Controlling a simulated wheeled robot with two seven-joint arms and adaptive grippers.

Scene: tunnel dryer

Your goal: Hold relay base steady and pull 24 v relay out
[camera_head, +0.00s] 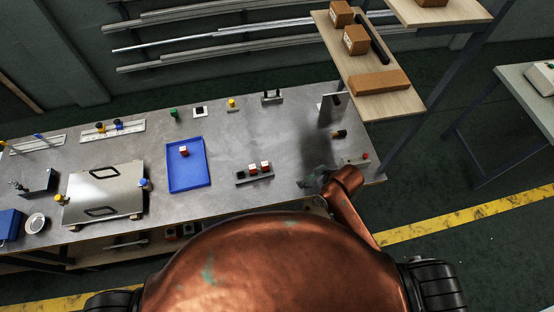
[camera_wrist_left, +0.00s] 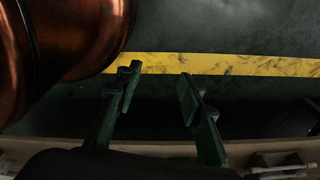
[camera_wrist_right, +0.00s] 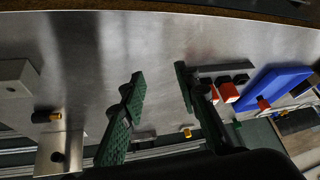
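The relay base (camera_head: 256,180) is a dark strip on the grey bench. Two red-and-white relays (camera_head: 264,167) stand on it beside a dark block; no voltage label is readable. In the right wrist view the base (camera_wrist_right: 224,67) and red relays (camera_wrist_right: 228,92) lie just beyond the right-hand finger, partly hidden by it. Another red-and-white relay (camera_head: 184,151) lies in the blue tray (camera_head: 188,181). My right gripper (camera_head: 316,179) is over the bench, right of the base, open and empty (camera_wrist_right: 160,82). My left gripper (camera_wrist_left: 157,82) is open and empty over the floor, outside the head view.
A metal panel with handles (camera_head: 118,187) lies on the left of the bench. Small fixtures line its back edge, including a yellow button (camera_head: 232,104). A wooden shelf (camera_head: 380,105) with boxes stands behind at right. Bare bench lies between tray and base.

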